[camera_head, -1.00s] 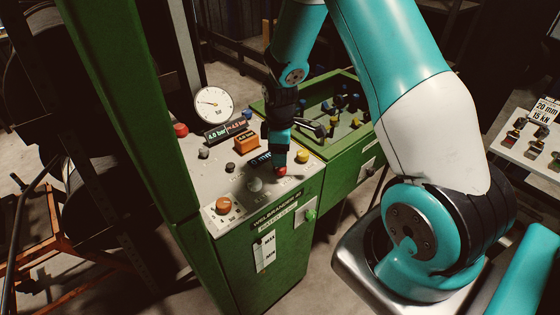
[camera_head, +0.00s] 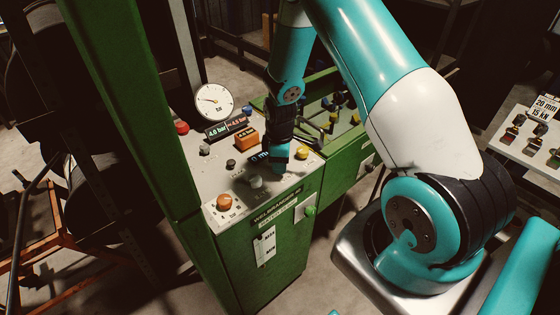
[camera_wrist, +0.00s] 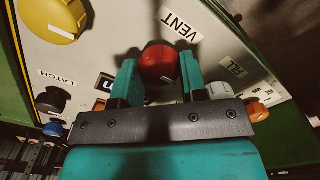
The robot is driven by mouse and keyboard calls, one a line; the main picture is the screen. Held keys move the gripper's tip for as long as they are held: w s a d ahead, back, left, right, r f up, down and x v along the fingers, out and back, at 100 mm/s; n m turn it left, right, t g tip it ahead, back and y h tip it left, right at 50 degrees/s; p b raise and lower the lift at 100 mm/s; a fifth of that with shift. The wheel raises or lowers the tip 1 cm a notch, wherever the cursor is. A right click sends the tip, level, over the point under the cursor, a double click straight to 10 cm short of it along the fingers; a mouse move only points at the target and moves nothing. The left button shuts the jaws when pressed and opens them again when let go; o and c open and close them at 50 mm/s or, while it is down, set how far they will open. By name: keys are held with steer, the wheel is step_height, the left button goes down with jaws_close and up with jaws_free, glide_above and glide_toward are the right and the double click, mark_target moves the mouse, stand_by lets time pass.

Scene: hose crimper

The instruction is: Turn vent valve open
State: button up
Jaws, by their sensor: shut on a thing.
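The vent valve is a round red knob (camera_wrist: 159,60) beside the white VENT label (camera_wrist: 181,24) in the wrist view. My gripper (camera_wrist: 159,72) is shut on it, with one teal finger on each side. In the head view my gripper (camera_head: 278,168) reaches down to the grey top of the green machine, near its right side. It hides the red knob there. The knob's exact turn angle is hard to tell.
A dial gauge (camera_head: 214,101) and an orange box (camera_head: 247,140) stand behind my gripper. A grey knob (camera_head: 256,181) and an orange knob (camera_head: 224,202) sit nearer the front edge. A yellow knob (camera_wrist: 55,18) lies beside the red one. A green post (camera_head: 125,90) rises at left.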

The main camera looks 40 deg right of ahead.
steer(key=m+b, duration=0.1)
steer(key=m, duration=0.2)
steer(key=shift+f+m+b, duration=0.1)
steer(key=shift+m+b, duration=0.2)
steer(key=shift+m, duration=0.1)
steer(key=m+b, duration=0.1)
steer(key=m, duration=0.4)
steer(key=shift+m, duration=0.3)
steer(key=m+b, duration=0.1)
steer(key=m, duration=0.3)
steer(key=shift+m+b, duration=0.55)
steer(key=shift+m, duration=1.65)
steer(key=o, duration=0.9)
step_height(320, 180, up, 18)
steer(key=shift+f+b, duration=0.15)
steer(key=shift+b, duration=1.1)
